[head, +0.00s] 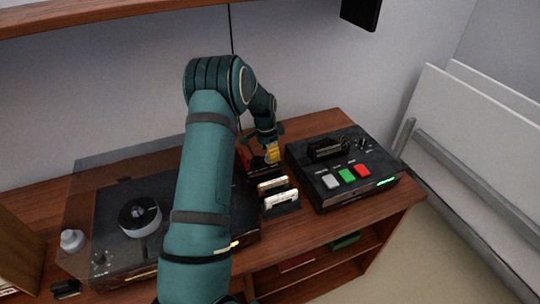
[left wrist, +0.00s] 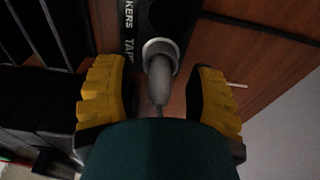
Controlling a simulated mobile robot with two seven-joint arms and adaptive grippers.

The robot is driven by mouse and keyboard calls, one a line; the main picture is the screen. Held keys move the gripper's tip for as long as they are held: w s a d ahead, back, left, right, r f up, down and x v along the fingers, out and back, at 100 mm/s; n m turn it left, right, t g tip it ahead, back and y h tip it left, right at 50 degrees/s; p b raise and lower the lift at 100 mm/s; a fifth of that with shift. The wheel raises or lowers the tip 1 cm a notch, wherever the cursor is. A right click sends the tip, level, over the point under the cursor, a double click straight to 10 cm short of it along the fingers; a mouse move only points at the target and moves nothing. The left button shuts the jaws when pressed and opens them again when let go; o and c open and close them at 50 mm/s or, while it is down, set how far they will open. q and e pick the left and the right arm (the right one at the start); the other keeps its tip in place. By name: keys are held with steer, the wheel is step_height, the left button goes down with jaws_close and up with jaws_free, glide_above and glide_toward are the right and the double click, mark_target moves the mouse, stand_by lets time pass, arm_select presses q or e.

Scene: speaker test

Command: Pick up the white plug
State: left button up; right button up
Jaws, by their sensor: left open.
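The white plug (left wrist: 160,68), greyish in this light, shows in the left wrist view with a round collar and a tapering tail. Its collar end meets a black panel (left wrist: 138,22) with white lettering; I cannot tell whether it is seated in a socket. My left gripper (left wrist: 163,95) is open, with one yellow finger on each side of the plug and gaps between. In the head view the left gripper (head: 272,153) is at the back of the table, left of the button box, and the plug is hidden there. My right gripper is not in view.
A black box (head: 340,172) with grey, green and red buttons stands right of the gripper. Small light-coloured upright items (head: 282,201) stand in front of it. A turntable (head: 140,216) under a clear cover is at left. A wooden shelf (head: 100,12) hangs above.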

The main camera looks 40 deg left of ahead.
arm_select(q)
steer(key=shift+o, duration=0.2)
steer(key=shift+r, duration=0.1)
jaws_close()
step_height(320, 180, up, 10)
steer(key=shift+r+p, duration=0.1)
steer(key=shift+p, duration=0.8)
